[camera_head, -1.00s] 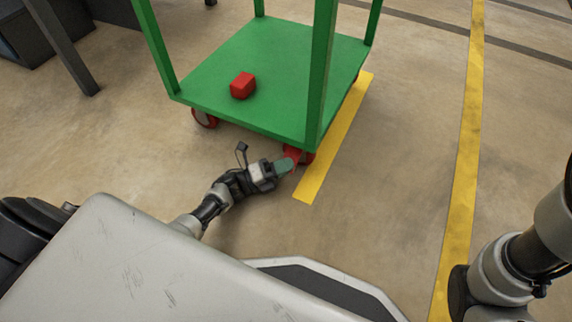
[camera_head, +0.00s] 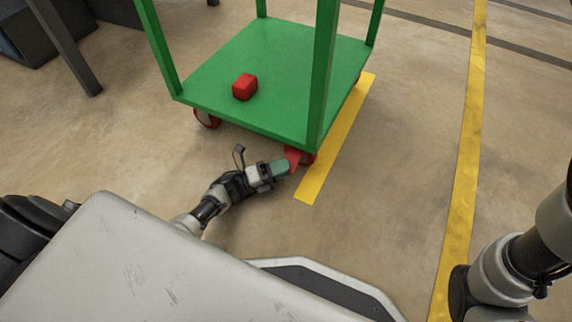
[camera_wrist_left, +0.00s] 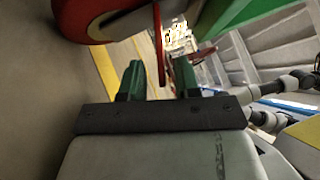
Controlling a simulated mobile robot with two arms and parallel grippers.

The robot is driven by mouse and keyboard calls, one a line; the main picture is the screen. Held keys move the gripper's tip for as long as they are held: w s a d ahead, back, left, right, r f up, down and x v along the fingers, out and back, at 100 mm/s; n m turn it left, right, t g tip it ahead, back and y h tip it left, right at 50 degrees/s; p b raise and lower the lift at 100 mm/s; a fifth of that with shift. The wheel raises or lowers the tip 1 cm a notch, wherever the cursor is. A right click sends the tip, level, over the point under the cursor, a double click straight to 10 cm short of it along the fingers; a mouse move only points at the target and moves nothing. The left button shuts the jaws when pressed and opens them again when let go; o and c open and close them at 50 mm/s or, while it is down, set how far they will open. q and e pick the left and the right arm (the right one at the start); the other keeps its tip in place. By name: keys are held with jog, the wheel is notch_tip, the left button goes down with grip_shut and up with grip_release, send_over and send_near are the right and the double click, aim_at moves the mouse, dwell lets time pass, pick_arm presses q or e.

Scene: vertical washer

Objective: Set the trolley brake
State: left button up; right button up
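The green trolley (camera_head: 270,60) stands in front of me on red wheels. A red brake pedal (camera_head: 293,158) juts out by the wheel (camera_head: 309,158) at its near right corner. My left gripper (camera_head: 286,167) is low at this corner, right at the pedal, which partly shows behind the fingers. In the left wrist view the two green fingers (camera_wrist_left: 160,78) are apart. The thin red pedal (camera_wrist_left: 158,45) shows edge-on between and beyond them, with a gap on each side; contact cannot be told. The wheel (camera_wrist_left: 85,18) is at upper left. My right gripper is out of view.
A red box (camera_head: 244,87) sits on the trolley's deck. A yellow floor strip (camera_head: 335,140) runs along the trolley's right side, and a longer yellow line (camera_head: 465,170) lies further right. Dark furniture (camera_head: 60,40) stands at upper left. The floor between the yellow lines is clear.

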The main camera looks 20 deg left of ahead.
pick_arm(q)
jog(key=r+p+v, duration=0.1)
jog(key=v, duration=0.3)
jog(key=p+v, duration=0.1)
jog(key=v, duration=0.3)
jog(key=r+p+v, duration=0.1)
jog(key=v, duration=0.3)
jog(key=shift+s+a+r, duration=0.15)
jog(key=shift+a+r, duration=0.1)
jog(key=shift+r, duration=0.15)
